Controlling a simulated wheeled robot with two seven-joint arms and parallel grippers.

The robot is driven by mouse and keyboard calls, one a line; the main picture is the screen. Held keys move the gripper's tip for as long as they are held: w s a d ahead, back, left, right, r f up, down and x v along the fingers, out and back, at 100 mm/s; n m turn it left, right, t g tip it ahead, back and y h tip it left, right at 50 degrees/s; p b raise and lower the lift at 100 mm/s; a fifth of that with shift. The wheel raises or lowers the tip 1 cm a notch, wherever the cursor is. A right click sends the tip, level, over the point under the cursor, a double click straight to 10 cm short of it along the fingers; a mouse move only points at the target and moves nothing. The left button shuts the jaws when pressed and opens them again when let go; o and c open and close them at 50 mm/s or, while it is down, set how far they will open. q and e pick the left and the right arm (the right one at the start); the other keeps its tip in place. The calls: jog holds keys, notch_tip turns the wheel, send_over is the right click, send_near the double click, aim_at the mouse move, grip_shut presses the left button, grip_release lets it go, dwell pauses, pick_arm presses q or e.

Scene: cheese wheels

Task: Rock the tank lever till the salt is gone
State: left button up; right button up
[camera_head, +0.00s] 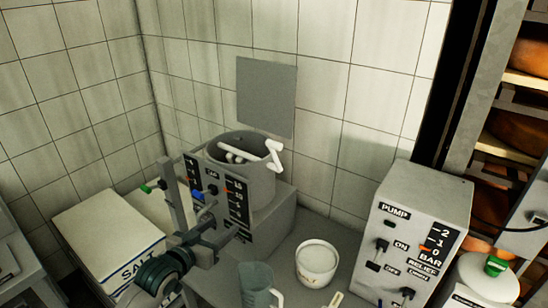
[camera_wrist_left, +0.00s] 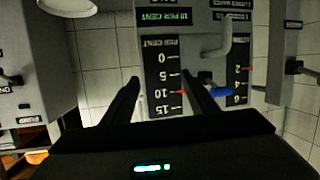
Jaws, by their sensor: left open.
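The grey tank (camera_head: 262,185) stands on the bench against the tiled wall, its round top open. A white bent lever (camera_head: 273,155) lies across its rim, with white bars inside the opening. I cannot see whether salt is inside. My left gripper (camera_head: 212,222) is in front of the tank's black-scaled panel, apart from the white lever. In the left wrist view its two fingers (camera_wrist_left: 161,82) are spread and empty before a per cent scale (camera_wrist_left: 163,58), whose red pointer is by 10. A blue knob (camera_wrist_left: 222,92) is just right of the fingers. My right gripper is out of view.
A box marked SALT (camera_head: 105,245) stands at left. A white tub (camera_head: 317,262) and a grey jug (camera_head: 258,285) stand in front of the tank. A pump box (camera_head: 415,225) is at right, beside shelves of cheese wheels (camera_head: 520,60).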

aim_at(272, 145)
pick_arm(q)
jog(key=s+d+r+m+h, duration=0.1)
jog(key=d+r+h, duration=0.1)
jog(key=r, duration=0.8)
jog(key=s+d+r+m+t+h, duration=0.1)
jog(key=d+r+m+h, duration=0.1)
jog(key=r, duration=0.8)
jog(key=shift+s+d, duration=0.25)
jog(key=shift+d, duration=0.35)
jog(key=shift+w+r, duration=0.1)
jog(key=p+x, duration=0.3)
jog(key=x, duration=0.5)
jog(key=p+x, duration=0.3)
jog(key=x, duration=0.5)
jog(key=shift+d+r, duration=0.15)
jog(key=shift+r, duration=0.15)
jog(key=shift+w+d+f, duration=0.1)
jog(key=shift+w+d, duration=0.25)
jog(key=shift+w, duration=0.1)
grip_shut()
